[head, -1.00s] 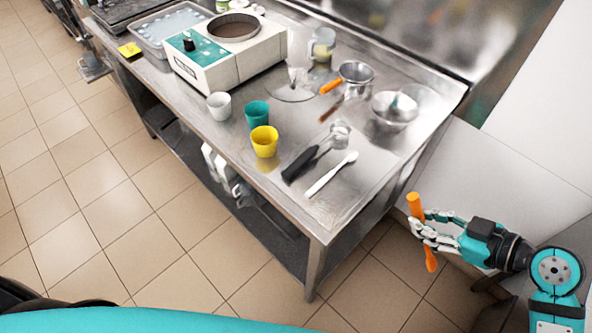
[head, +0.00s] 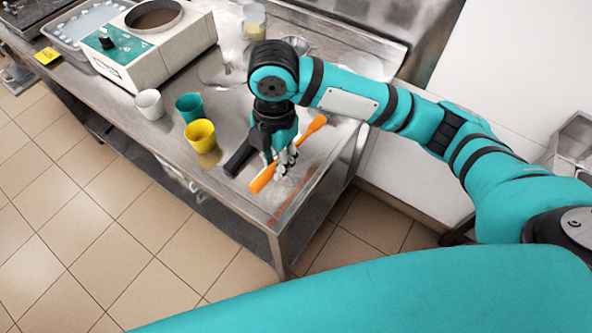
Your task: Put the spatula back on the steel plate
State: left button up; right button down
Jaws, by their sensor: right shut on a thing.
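The orange spatula (head: 263,179) is in my right gripper (head: 284,164), which is shut on it. The gripper points down over the front right part of the steel table. The spatula lies slantwise across the fingers, with one end at lower left and the other at upper right. I cannot tell if it touches the table. The round steel plate (head: 216,77) lies farther back on the table, right of the white machine; my arm partly covers that area. My left gripper is not in view.
A yellow cup (head: 200,136), a teal cup (head: 189,107) and a white cup (head: 150,104) stand left of the gripper. A black handle (head: 238,160) lies close beside it. The white machine (head: 150,45) stands behind the cups.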

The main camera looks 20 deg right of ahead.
jog(key=shift+w+d+f+n+h, duration=0.15)
jog(key=shift+d+f, duration=0.05)
jog(key=shift+d, duration=0.25)
jog(key=shift+w+d+f+n+h, duration=0.15)
jog(key=shift+d+f, duration=0.05)
jog(key=shift+d, duration=0.25)
send_over(285, 188)
notch_tip(285, 188, down, 5)
jog(key=shift+w+f+p, duration=0.1)
jog(key=shift+p, duration=0.3)
notch_tip(285, 188, down, 4)
jog(key=shift+r+p, duration=0.15)
jog(key=shift+p, duration=0.15)
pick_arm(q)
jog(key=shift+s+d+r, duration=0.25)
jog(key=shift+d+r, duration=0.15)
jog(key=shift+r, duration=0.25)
pick_arm(e)
jog(key=shift+f, duration=0.2)
jog(key=c, duration=1.2)
grip_release()
jog(key=shift+r, duration=0.1)
pick_arm(q)
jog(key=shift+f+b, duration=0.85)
jog(key=shift+b, duration=0.05)
pick_arm(e)
notch_tip(285, 188, up, 12)
